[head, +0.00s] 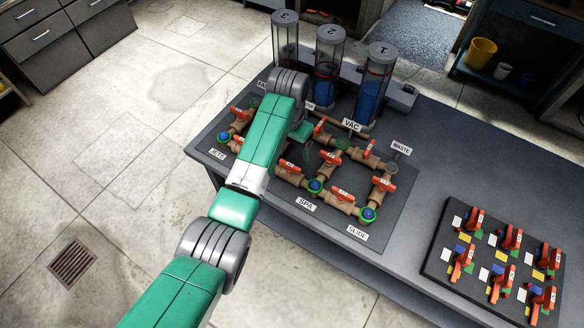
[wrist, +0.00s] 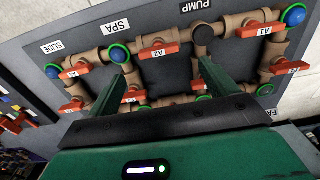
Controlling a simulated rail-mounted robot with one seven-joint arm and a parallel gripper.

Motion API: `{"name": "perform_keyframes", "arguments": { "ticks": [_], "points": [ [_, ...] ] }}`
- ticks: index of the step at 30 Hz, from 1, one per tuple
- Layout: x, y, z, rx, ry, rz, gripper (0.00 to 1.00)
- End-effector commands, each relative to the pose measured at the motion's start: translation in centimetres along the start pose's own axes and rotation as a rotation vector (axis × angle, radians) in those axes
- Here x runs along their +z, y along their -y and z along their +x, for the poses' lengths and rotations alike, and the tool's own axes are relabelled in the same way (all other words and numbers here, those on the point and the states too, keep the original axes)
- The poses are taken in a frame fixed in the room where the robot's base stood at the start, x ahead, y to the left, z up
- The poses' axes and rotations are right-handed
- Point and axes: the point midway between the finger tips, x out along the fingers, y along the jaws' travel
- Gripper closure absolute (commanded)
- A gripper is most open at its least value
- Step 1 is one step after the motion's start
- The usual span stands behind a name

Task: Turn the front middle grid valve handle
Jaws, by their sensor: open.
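The front middle grid valve handle, the orange-red lever marked A2 (wrist: 158,50), shows in the wrist view on the front pipe run between the PUMP and SPA labels. It lies roughly along its pipe. In the head view it appears as a red lever (head: 289,167) just right of my arm. My gripper (wrist: 156,72) is open and empty, with its two green fingers spread. In the wrist view the lever shows between and beyond the fingertips; I cannot tell how far off it is. In the head view my arm covers part of the grid and most of the gripper.
Neighbouring red handles A3 (wrist: 75,70) and A1 (wrist: 264,30) sit on the same front run. Clear cylinders, one marked 1 (head: 374,85), stand behind the grid. A dark board with several red levers (head: 490,262) lies at the right. The grey tabletop (head: 435,170) between is bare.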

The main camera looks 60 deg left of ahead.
Motion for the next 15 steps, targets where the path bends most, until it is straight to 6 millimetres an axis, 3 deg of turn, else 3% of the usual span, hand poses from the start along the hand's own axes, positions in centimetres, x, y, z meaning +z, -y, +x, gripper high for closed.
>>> {"name": "perform_keyframes", "arguments": {
  "ticks": [5,15],
  "points": [
    [0.2,0.1,0.7,0.002,0.008,-0.001,0.15],
    [0.2,0.0,6.7,0.001,0.007,0.0,0.15]
  ]
}}
